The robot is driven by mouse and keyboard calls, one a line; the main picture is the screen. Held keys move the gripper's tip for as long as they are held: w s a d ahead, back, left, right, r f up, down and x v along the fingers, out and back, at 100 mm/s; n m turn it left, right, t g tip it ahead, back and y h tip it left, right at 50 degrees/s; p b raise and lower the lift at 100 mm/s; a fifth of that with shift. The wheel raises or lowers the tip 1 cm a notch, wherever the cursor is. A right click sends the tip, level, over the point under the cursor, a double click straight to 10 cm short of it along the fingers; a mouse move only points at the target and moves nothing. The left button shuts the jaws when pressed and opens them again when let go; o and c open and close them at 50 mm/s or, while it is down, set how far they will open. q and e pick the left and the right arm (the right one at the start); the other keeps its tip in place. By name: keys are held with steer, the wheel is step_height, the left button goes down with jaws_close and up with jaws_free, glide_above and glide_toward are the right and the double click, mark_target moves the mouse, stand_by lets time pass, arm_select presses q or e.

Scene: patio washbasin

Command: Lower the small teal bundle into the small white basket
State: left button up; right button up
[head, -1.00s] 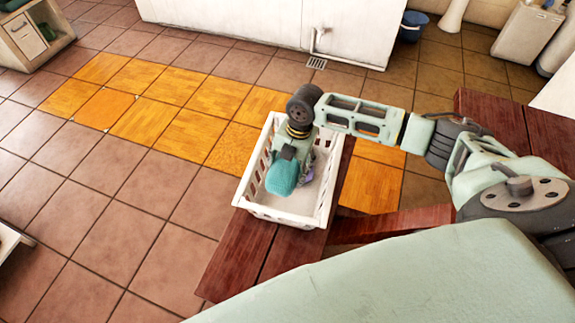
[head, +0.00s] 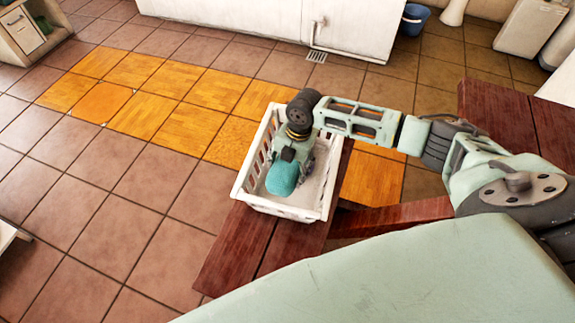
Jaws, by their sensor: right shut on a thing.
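The small teal bundle (head: 283,178) shows below my right gripper (head: 287,168), inside the outline of the white basket (head: 241,191). My right gripper is shut on the bundle and points down into the basket. The wrist and gripper body hide the fingertips and part of the bundle. I cannot tell whether the bundle touches the basket floor. The basket is slatted and stands upright on a dark red wooden bench (head: 240,245). My left gripper is not in view.
My right arm crosses above the basket's right side. More dark red wood (head: 505,110) lies at the right. The tiled floor (head: 130,210) is open at the left. A blue bucket (head: 413,22) stands at the back by a white wall.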

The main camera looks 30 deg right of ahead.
mark_target(287, 174)
steer(key=shift+f+b, duration=0.5)
steer(key=shift+f, duration=0.5)
steer(key=shift+f+b, duration=0.5)
steer(key=shift+f, duration=0.3)
step_height(287, 174, down, 4)
steer(key=shift+r+b, duration=0.1)
steer(key=shift+b, duration=1.1)
steer(key=shift+f, duration=0.35)
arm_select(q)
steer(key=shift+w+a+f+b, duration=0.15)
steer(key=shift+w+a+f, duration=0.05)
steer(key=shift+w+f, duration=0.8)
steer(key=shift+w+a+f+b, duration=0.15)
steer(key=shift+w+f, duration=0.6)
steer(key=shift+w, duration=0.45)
arm_select(e)
steer(key=shift+f, duration=0.1)
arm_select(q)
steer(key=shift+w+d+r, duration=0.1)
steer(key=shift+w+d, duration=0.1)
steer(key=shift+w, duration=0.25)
arm_select(e)
steer(key=shift+f, duration=0.2)
